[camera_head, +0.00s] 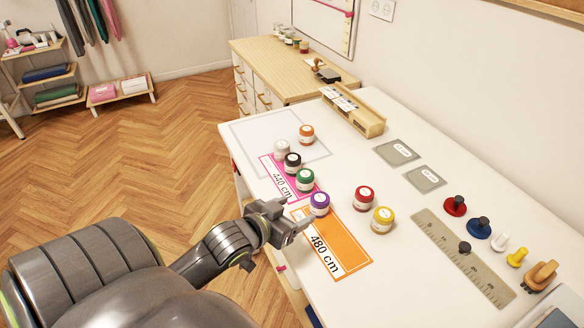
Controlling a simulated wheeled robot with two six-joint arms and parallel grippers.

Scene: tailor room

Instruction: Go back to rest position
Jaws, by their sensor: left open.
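My left gripper (284,223) is at the near left edge of the white table (345,170), open, with nothing seen between its fingers. It is close to a purple-labelled jar (319,204) that stands at the corner of an orange card marked 480 cm (333,247). I cannot tell whether a finger touches the jar. A pink card marked 440 cm (282,181) lies behind, with black (292,163) and green (305,180) jars on or beside it. My right gripper is not in view.
White (281,148), orange (306,134), red (364,198) and yellow (382,219) jars stand on the table. A ruler (463,257) and several knobbed pieces lie at the right. A wooden cabinet (283,68) stands behind. Open floor (130,150) lies to the left.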

